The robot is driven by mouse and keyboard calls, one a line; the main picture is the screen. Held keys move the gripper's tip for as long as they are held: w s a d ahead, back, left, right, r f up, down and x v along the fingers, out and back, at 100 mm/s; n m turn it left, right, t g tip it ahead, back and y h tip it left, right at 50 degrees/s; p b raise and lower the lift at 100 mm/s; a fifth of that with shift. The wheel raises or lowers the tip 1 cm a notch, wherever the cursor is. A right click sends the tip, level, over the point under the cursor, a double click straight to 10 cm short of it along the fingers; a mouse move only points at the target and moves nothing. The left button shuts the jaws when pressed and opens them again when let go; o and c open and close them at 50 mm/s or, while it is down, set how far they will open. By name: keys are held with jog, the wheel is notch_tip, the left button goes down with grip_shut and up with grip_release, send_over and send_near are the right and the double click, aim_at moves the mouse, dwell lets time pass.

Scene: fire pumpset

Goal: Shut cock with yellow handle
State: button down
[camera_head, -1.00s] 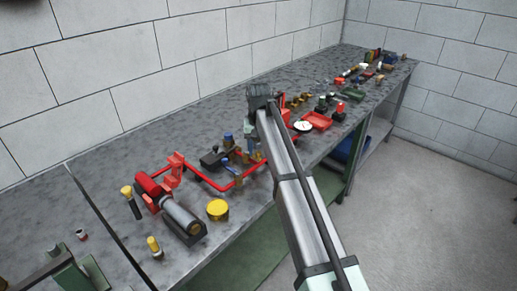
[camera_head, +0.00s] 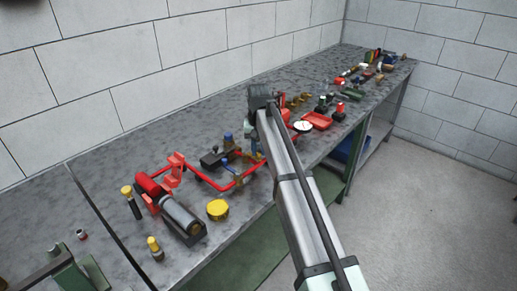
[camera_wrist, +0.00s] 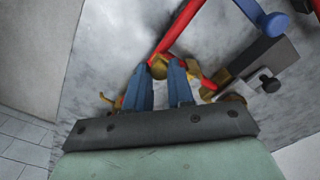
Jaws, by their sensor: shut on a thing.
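In the wrist view the two blue fingers of my gripper (camera_wrist: 159,76) point at the red pipework (camera_wrist: 172,36). They are shut on a small yellow-brown cock part (camera_wrist: 158,66) at their tips. I cannot tell whether this part is the handle itself, as the fingers hide much of it. More brass-coloured fittings (camera_wrist: 232,98) show just right of the fingers. In the head view my gripper hangs over the bench at the right end of the red pipe frame (camera_head: 235,186), and its own hand hides the fingertips and the cock.
A dark block with a black knob (camera_wrist: 262,70) and a blue lever (camera_wrist: 262,16) are close on the right. A pump motor (camera_head: 180,215) and a yellow cap (camera_head: 217,209) stand on the bench (camera_head: 130,155). A red tray (camera_head: 317,121) lies beyond my arm. The bench's wall side is clear.

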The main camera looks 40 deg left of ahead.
aim_at(247, 152)
jog(key=shift+s, duration=0.15)
jog(key=s+m, duration=0.1)
jog(key=m, duration=0.3)
jog(key=shift+s+a, duration=0.15)
jog(key=shift+s, duration=0.25)
jog(key=s+a+m, duration=0.4)
jog(key=a+m, duration=0.1)
jog(key=m, duration=0.9)
jog(key=shift+a, duration=0.35)
jog(key=c, duration=1)
grip_release()
